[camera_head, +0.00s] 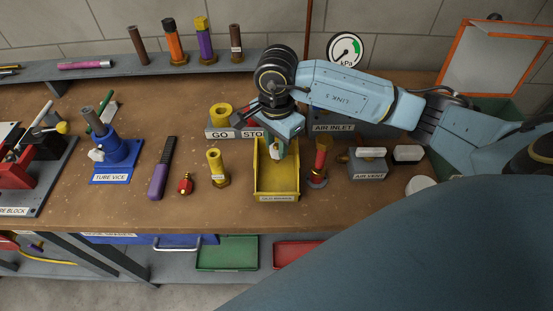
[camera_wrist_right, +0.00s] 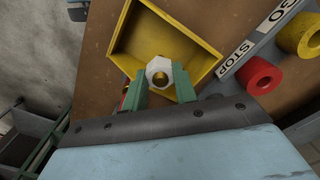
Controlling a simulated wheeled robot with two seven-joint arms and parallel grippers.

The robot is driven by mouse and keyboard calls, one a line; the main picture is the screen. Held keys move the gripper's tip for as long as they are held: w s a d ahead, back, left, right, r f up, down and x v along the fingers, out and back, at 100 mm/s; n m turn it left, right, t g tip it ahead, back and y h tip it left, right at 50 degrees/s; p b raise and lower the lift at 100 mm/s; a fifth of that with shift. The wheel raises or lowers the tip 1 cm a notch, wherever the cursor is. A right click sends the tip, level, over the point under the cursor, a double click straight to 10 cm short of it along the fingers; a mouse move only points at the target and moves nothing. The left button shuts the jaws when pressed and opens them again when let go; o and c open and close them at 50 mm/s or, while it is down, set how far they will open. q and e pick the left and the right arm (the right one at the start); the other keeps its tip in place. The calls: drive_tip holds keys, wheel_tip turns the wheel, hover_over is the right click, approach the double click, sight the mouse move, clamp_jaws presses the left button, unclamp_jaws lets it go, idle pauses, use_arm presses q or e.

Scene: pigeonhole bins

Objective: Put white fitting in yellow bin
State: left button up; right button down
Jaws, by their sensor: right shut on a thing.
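My right gripper (camera_head: 274,150) is over the back part of the bin, pointing down, and is shut on the white fitting. The white fitting shows in the right wrist view (camera_wrist_right: 151,66) as a white hexagonal nut with a brass-coloured centre, between the two green fingers (camera_wrist_right: 158,84). The yellow bin (camera_wrist_right: 197,57) lies behind it in that view, and its floor looks empty. I cannot tell exactly how high the fitting is above the floor. My left gripper is not in view.
The GO/STOP block (camera_head: 222,133) stands behind the bin to the left. A red-topped post (camera_head: 318,165) stands close at the bin's right, with the air vent block (camera_head: 368,164) beyond. A yellow post (camera_head: 217,168) stands at its left, near a small red fitting (camera_head: 186,184).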

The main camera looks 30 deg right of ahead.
sight(277, 162)
drive_tip(key=shift+f, duration=2.95)
drive_tip(key=shift+f, duration=0.15)
drive_tip(key=c, duration=1.1)
unclamp_jaws()
wheel_tip(277, 162, up, 12)
drive_tip(key=shift+r, duration=0.2)
